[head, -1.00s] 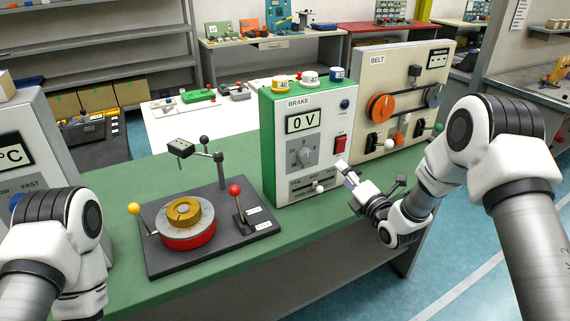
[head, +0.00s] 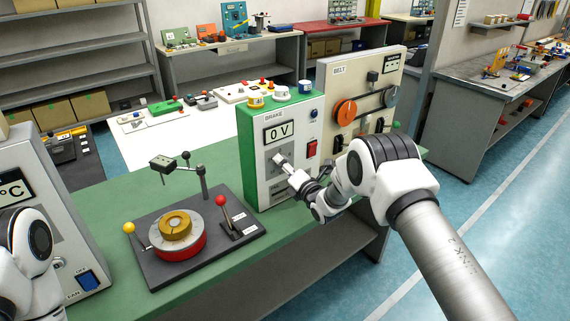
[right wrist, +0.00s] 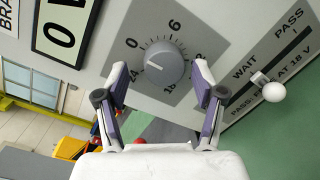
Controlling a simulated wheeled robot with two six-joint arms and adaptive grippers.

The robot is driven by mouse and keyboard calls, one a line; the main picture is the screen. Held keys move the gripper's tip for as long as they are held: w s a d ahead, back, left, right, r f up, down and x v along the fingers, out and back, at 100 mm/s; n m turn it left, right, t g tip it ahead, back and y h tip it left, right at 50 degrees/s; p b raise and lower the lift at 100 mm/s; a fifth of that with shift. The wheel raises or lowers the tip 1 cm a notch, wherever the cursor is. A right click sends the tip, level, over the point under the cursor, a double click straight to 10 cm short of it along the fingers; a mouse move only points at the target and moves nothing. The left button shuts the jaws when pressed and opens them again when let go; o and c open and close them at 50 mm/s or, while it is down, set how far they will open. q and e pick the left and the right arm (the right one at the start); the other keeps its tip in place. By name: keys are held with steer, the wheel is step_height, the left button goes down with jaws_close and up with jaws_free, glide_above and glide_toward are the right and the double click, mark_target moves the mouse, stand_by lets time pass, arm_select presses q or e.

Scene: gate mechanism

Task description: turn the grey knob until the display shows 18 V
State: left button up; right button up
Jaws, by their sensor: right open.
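The grey knob (right wrist: 163,64) sits on the BRAKE unit (head: 296,180), inside a printed dial with numbers including 0 and 6. The display (head: 278,131) reads 0 V; part of it shows in the right wrist view (right wrist: 62,28). My right gripper (right wrist: 160,72) is open, with one finger on each side of the knob in that view. Whether the fingers touch it I cannot tell. In the head view the right gripper (head: 284,166) covers most of the knob. My left arm shows at the left edge; its gripper is out of view.
A slider with a white ball (right wrist: 272,90) sits beside the dial, labelled WAIT and PASS AT 18 V. A red switch (head: 311,149) is right of the display. A turntable device (head: 180,235) stands left on the green bench. The BELT unit (head: 350,75) stands behind.

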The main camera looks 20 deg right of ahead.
steer(key=shift+w+d+f, duration=0.2)
steer(key=shift+d, duration=0.1)
steer(key=shift+a+r, duration=0.1)
steer(key=c, duration=1.2)
steer(key=shift+o, duration=0.2)
